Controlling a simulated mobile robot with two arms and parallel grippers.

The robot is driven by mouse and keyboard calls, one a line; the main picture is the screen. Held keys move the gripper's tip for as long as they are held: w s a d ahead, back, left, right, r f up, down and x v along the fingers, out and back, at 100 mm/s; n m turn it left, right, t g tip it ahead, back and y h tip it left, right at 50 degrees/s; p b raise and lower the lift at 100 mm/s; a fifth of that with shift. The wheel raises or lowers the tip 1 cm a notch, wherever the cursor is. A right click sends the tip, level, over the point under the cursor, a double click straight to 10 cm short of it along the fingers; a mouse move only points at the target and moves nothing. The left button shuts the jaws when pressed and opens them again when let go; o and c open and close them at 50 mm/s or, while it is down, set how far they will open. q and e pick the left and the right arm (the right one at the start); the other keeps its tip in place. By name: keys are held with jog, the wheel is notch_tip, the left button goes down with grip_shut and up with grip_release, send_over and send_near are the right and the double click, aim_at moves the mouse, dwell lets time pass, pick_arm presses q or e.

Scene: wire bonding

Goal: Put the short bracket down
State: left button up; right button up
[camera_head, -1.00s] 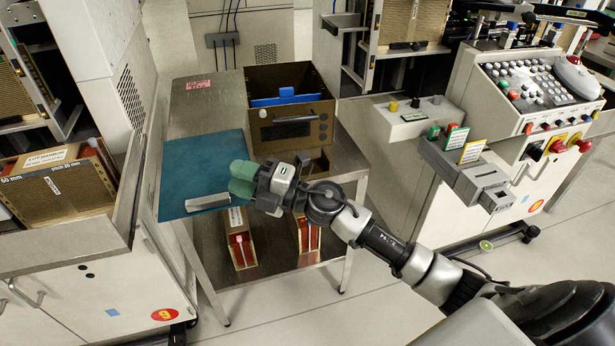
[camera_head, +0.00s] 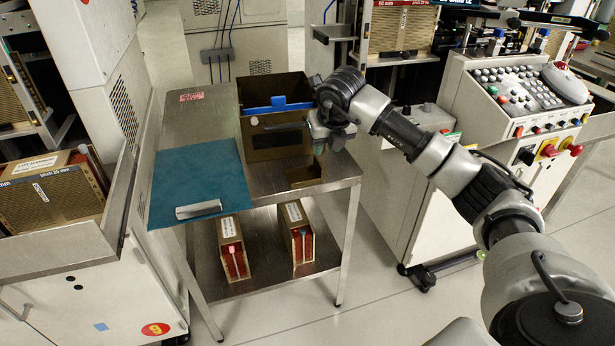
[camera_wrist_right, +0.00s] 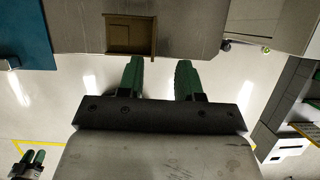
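A short silver metal piece, which looks like the short bracket (camera_head: 198,209), lies flat near the front edge of the teal mat (camera_head: 215,170). Nothing holds it. My right gripper (camera_head: 320,145) is well to the right of it, by the right front of the brown box. In the right wrist view my right gripper (camera_wrist_right: 158,75) has its green fingers apart with nothing between them. What looks like my left gripper (camera_wrist_right: 33,157) shows small at the lower left of that view; its opening is too small to judge.
The brown box (camera_head: 275,145) with a blue bar (camera_head: 278,106) stands on the metal table (camera_head: 205,112). A small open brown holder (camera_head: 304,174) sits at the table's front right, also in the wrist view (camera_wrist_right: 130,34). Two magazines (camera_head: 232,248) (camera_head: 296,230) stand on the lower shelf.

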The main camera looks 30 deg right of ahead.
aim_at(318, 162)
jog(key=x, duration=0.2)
jog(key=b+x, duration=0.1)
jog(key=x, duration=0.1)
jog(key=a+x, duration=0.1)
jog(key=x, duration=0.2)
jog(key=shift+w+f, duration=0.1)
jog(key=shift+f, duration=0.05)
jog(key=shift+d, duration=0.1)
grip_shut()
